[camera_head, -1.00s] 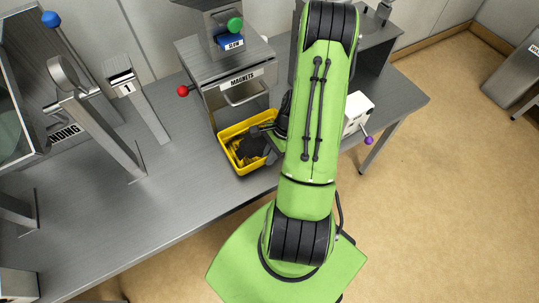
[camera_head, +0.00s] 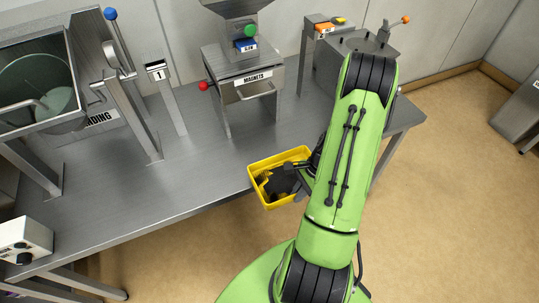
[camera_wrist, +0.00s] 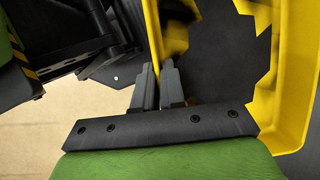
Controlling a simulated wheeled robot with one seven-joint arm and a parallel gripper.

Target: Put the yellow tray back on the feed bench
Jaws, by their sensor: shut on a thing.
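The yellow tray (camera_head: 291,154) is at the front edge of the grey metal bench, partly over the floor in the head view. Dark and yellow shapes lie inside it, too unclear to name. My gripper (camera_head: 298,182) is at the tray's right side, partly hidden by my green arm. In the wrist view my gripper (camera_wrist: 158,84) is shut on the near wall of the yellow tray (camera_wrist: 292,100), one finger outside and one inside. The head view does not show clearly whether the tray touches the bench.
The bench (camera_head: 190,175) has free room left of the tray. A metal housing labelled MAGNETS (camera_head: 250,95) with a red knob (camera_head: 203,86) stands behind it. A post marked 1 (camera_head: 165,95) and a tilted bin (camera_head: 50,85) stand at left. A white control box (camera_head: 22,240) is at the front left.

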